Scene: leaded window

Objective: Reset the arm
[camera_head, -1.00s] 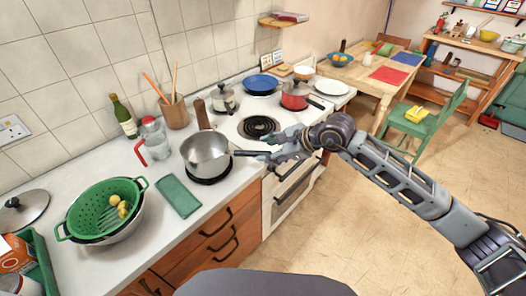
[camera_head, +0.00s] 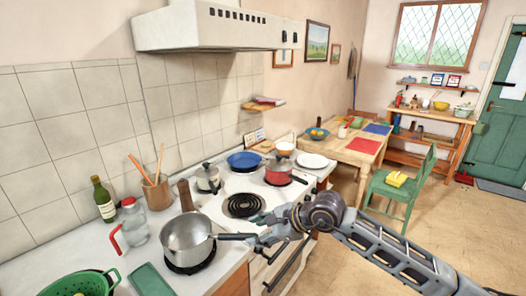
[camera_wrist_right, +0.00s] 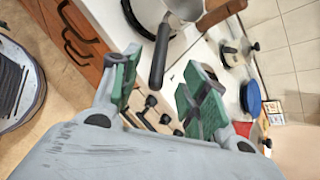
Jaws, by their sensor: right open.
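My right gripper (camera_head: 262,228) is open and empty beside the stove's front edge, just right of the steel saucepan's handle tip. Its green-padded fingers stand apart in the right wrist view (camera_wrist_right: 160,90). The saucepan (camera_head: 186,240) rests upright on the front left burner, its dark handle pointing right toward the gripper. In the right wrist view the dark handle (camera_wrist_right: 159,58) shows just beyond the fingers; I cannot tell whether a finger touches it. My left gripper is out of view.
The stove (camera_head: 240,183) also holds a red pot (camera_head: 278,173), a lidded steel pot (camera_head: 208,178) and a blue pan (camera_head: 244,160). A glass jug (camera_head: 133,222) and green colander (camera_head: 80,284) stand on the counter. Floor is open at right, before a green chair (camera_head: 400,188).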

